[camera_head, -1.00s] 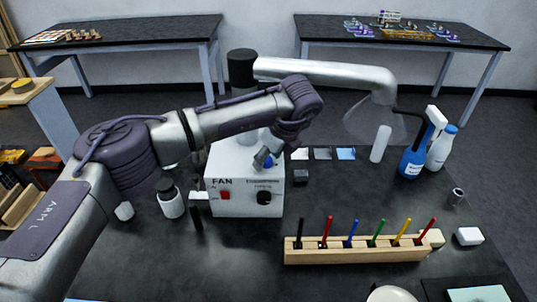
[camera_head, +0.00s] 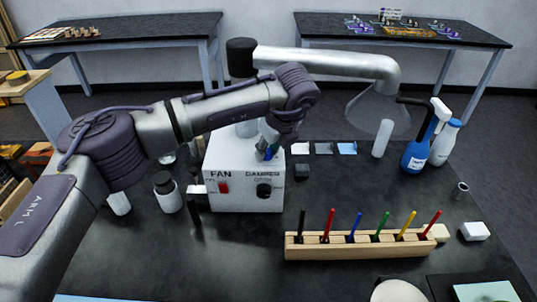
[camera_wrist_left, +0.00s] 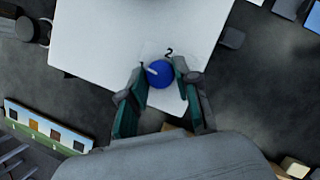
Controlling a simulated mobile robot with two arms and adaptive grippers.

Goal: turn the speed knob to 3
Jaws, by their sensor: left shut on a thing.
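The fan box (camera_head: 225,188) is white and stands on the dark bench. Its front bears the words FAN and DAMPER. The speed knob (camera_wrist_left: 159,75) is blue with a white pointer line and sits on the box's top; in the head view only a bit of blue (camera_head: 268,155) shows. In the left wrist view the pointer lies toward the upper left, and a printed 2 is just above the knob. Other scale numbers are hidden or unreadable. My left gripper (camera_wrist_left: 160,74) is shut on the knob, a finger on each side. My right gripper is out of view.
The box front has a red switch (camera_head: 223,188) and a black damper knob (camera_head: 264,191). A wooden rack of coloured pens (camera_head: 360,246) stands in front. A white bottle (camera_head: 167,194) is left; a blue spray bottle (camera_head: 415,157) is right. A metal duct arm (camera_head: 330,62) passes behind.

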